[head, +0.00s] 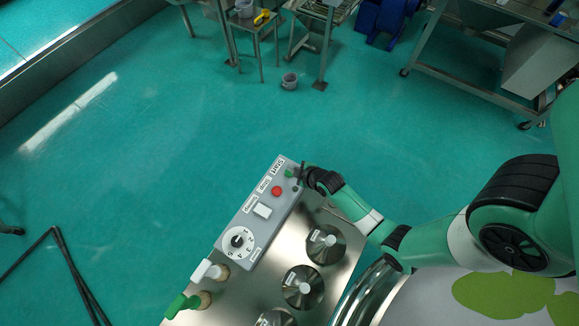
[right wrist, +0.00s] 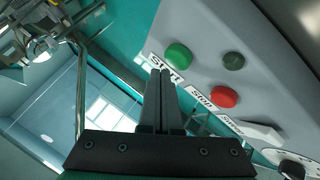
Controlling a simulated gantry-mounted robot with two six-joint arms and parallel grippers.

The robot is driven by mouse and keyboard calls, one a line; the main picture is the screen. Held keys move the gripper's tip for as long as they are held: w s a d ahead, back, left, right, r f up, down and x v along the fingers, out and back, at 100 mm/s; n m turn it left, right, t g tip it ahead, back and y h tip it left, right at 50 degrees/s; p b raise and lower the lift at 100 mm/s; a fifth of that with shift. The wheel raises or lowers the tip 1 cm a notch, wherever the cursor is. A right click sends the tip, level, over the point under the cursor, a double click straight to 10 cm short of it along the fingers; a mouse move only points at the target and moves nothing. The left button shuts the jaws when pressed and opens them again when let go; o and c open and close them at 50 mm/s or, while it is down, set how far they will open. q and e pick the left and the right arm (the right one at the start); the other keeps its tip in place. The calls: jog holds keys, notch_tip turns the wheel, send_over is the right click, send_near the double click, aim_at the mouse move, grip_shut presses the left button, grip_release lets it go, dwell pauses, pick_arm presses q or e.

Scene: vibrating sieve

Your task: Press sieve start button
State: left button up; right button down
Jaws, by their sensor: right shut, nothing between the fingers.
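The sieve's grey control panel (head: 255,222) carries a "START" label (head: 278,165), a green start button (head: 289,173) and a red stop button (head: 276,190). My right gripper (head: 301,172) is at the panel's far end, close to the green button. In the right wrist view, the right gripper's (right wrist: 160,76) two black fingers are together and empty. Their tips overlap the "START" label, just beside the green button (right wrist: 178,57). The red button (right wrist: 223,97) lies to the right. I cannot tell whether the fingertips touch the panel. My left gripper is not in view.
The panel also has a white switch (head: 262,210), a dial (head: 239,240) and a dark button (right wrist: 233,61). Metal cone-shaped lids (head: 325,245) stand on the steel top beside it. Green and white handles (head: 181,305) are at the near end. The turquoise floor beyond is mostly clear.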

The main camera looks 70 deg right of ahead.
jog(key=shift+f, duration=0.1)
dwell(0.4)
jog(key=shift+f+b, duration=0.3)
jog(key=shift+f, duration=0.05)
